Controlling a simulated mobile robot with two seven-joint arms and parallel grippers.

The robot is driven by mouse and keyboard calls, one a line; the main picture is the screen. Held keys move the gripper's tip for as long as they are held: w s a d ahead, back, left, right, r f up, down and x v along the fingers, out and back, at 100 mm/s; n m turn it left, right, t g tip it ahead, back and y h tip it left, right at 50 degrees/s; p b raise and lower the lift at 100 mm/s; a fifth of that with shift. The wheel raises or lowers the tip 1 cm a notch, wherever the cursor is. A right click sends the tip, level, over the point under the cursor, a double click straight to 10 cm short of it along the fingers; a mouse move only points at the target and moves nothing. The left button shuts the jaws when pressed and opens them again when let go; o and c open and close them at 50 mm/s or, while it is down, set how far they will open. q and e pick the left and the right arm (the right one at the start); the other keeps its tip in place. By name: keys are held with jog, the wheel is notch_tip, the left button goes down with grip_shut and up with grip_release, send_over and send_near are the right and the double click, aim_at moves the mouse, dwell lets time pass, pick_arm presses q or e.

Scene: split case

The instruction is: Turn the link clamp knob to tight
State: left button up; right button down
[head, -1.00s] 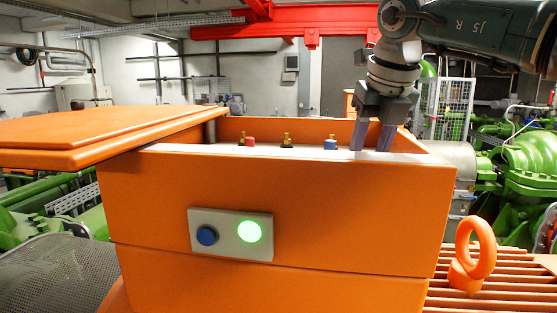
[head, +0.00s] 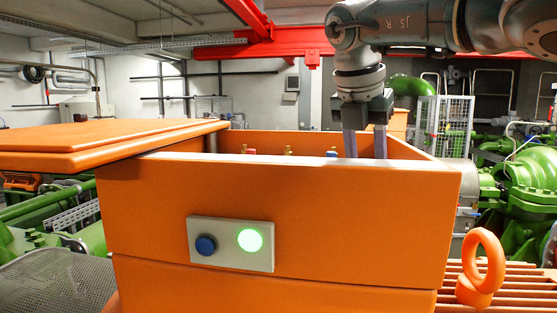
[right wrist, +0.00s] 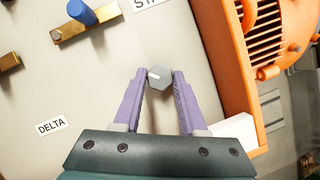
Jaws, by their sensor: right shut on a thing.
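The link clamp knob (right wrist: 159,77) is a grey hexagonal knob with a pale mark, on the light panel in the right wrist view. The two purple fingers of my right gripper (right wrist: 158,80) are shut on it, one on each side. In the head view my right gripper (head: 365,145) points straight down into the open orange case (head: 290,210). The front wall hides its fingertips and the knob there. My left gripper is in neither view.
A blue piece (right wrist: 82,14) sits on a brass bar at the panel's upper left, above a DELTA label (right wrist: 51,127). The orange lid (head: 100,140) rests across the case's left side. A control box (head: 231,244) with a blue button and lit green lamp is on the front.

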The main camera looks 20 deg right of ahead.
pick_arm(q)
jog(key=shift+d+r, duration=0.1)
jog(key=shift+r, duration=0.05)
pick_arm(e)
jog(key=shift+m, duration=0.3)
jog(key=shift+c, duration=2.3)
grip_release()
